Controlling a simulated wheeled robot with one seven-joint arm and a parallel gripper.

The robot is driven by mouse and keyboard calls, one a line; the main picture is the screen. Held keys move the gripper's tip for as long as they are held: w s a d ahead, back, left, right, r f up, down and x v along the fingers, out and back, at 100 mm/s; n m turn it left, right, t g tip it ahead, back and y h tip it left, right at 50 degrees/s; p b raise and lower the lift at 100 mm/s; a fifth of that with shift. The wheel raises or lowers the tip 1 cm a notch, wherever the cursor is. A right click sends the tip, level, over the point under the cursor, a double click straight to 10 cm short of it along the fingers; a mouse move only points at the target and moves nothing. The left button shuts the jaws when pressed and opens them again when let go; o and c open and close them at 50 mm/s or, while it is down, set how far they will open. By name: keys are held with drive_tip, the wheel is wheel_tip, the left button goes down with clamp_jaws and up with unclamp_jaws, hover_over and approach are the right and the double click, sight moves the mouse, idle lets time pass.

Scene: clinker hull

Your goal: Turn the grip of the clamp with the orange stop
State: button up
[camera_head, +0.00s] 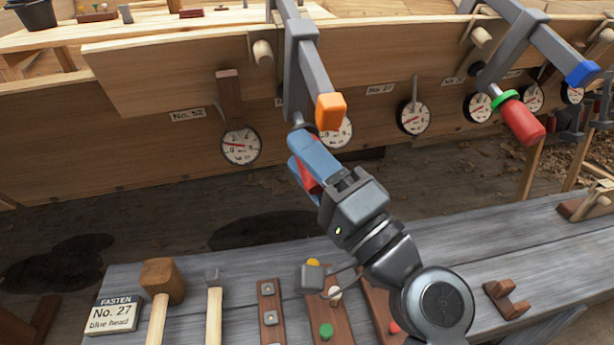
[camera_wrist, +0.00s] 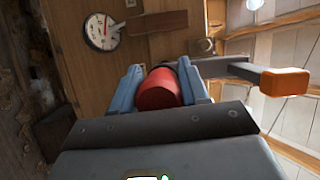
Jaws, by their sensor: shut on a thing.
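The clamp with the orange stop (camera_head: 331,111) hangs on the hull plank in the head view, its grey bar running down to the orange end. The orange stop also shows at the right in the wrist view (camera_wrist: 285,82). Its red grip (camera_wrist: 160,90) lies between the two blue fingers of my gripper (camera_wrist: 162,86). In the head view my gripper (camera_head: 306,166) reaches up from the lower right and is shut on the red grip, which is mostly hidden by the fingers (camera_head: 312,158).
A second clamp with a blue stop (camera_head: 582,74) and red grip (camera_head: 521,120) hangs to the right. Several round dials (camera_head: 241,147) line the hull. A grey bench (camera_head: 240,270) below holds a mallet (camera_head: 162,279), a hammer (camera_head: 214,300), wooden strips and a sign (camera_head: 115,313).

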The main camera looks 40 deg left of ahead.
drive_tip(key=shift+f+m+y+b, duration=0.1)
drive_tip(key=shift+m+y+b, duration=0.2)
drive_tip(key=shift+m+b, duration=0.55)
drive_tip(key=o, duration=1)
drive_tip(key=shift+c, duration=0.2)
drive_tip(key=shift+d, duration=0.1)
drive_tip(key=v, duration=0.7)
drive_tip(key=shift+d, duration=0.3)
